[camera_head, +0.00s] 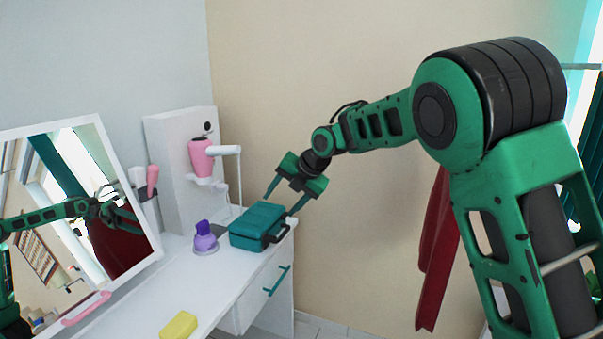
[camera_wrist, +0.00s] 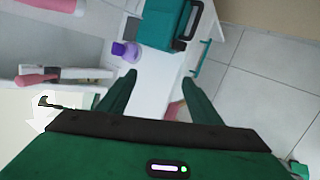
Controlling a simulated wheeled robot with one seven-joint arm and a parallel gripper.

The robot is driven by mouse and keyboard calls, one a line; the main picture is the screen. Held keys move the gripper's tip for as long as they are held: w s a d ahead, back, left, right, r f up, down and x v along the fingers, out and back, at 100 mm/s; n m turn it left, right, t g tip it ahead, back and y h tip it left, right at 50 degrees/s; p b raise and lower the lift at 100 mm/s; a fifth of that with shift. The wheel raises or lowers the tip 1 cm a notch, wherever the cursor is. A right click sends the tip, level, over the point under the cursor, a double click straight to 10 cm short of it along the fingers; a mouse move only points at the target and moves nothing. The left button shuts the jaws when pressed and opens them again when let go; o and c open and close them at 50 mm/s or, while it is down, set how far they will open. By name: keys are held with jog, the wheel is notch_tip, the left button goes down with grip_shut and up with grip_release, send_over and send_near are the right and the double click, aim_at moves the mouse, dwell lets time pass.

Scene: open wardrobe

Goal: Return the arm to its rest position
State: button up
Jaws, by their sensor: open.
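My green arm reaches from the right side of the head view toward the white dressing table. My gripper (camera_head: 283,202) is open and nothing shows between its fingers. In the head view its fingers appear on either side of a teal case (camera_head: 248,228) at the table's right end. In the wrist view the open gripper (camera_wrist: 165,88) shows its two fingers apart, and the case (camera_wrist: 162,24) lies beyond the fingertips, apart from them.
A purple bottle (camera_head: 205,238) stands beside the case. A yellow block (camera_head: 178,325) lies nearer on the table. A tilted mirror (camera_head: 137,215) is at left, and a pink hair dryer (camera_head: 203,155) hangs on a white panel. Red cloth (camera_head: 437,250) hangs below my arm.

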jog(key=s+d+r+m+h, duration=0.1)
jog(key=s+d+m, duration=0.5)
jog(key=d+m, duration=0.4)
jog(key=s+d+r+m+h, duration=0.1)
jog(key=s+d+m, duration=0.65)
jog(key=d, duration=0.45)
jog(key=s+d+f+m+g+h, duration=0.1)
jog(key=s+d+f+m, duration=0.1)
jog(key=s+d+m, duration=0.5)
jog(key=s+d+f+m+g+h, duration=0.1)
jog(key=s+d+m, duration=0.6)
jog(key=s, duration=0.9)
jog(key=s+d+f+m+g+h, duration=0.1)
jog(key=s+d+f+m+g, duration=0.2)
jog(key=s+d+m, duration=0.4)
jog(key=s+d+f, duration=0.1)
jog(key=s+d, duration=0.2)
jog(key=s, duration=0.2)
jog(key=shift+f+m+h, duration=0.3)
jog(key=shift+m+h, duration=0.05)
jog(key=shift+h, duration=0.05)
